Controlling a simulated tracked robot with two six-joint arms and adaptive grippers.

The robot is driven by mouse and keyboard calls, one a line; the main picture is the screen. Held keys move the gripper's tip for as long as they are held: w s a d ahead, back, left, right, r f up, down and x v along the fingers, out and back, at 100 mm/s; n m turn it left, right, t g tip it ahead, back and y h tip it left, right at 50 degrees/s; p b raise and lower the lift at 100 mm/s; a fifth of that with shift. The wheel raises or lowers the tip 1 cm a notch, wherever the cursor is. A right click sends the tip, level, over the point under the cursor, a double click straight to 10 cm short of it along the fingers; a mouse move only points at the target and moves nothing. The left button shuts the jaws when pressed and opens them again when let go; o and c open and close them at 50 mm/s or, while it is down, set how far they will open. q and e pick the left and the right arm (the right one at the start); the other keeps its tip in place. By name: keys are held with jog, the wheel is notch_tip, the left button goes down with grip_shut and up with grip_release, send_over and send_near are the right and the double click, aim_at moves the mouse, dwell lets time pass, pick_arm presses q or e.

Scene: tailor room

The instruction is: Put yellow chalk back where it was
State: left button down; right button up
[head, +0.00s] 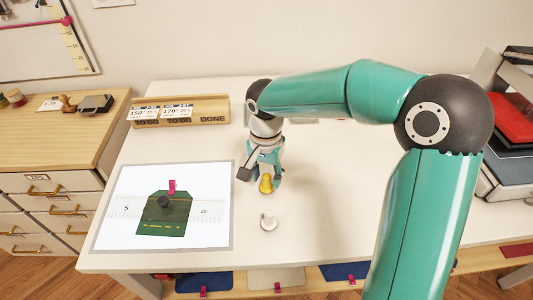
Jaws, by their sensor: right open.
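The yellow chalk (266,184), a small rounded piece, stands on the white table. My right gripper (261,178) points down at it from above and behind, with its fingers apart. One finger is left of the chalk and one is close to its right side; I cannot tell whether either touches it. The gripper partly hides the chalk's surroundings. A white piece (268,220), perhaps another chalk, stands nearer the front edge. My left gripper is out of view.
A framed white board (221,238) with a green fabric piece (166,215), a pink clip and a dark round object lies at left. A wooden card holder (213,111) stands at the back. The table's front middle is mostly clear.

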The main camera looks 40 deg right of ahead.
aim_at(267, 177)
notch_tip(267, 177, up, 10)
dwell(0.3)
jog(key=shift+s, duration=0.1)
dwell(0.4)
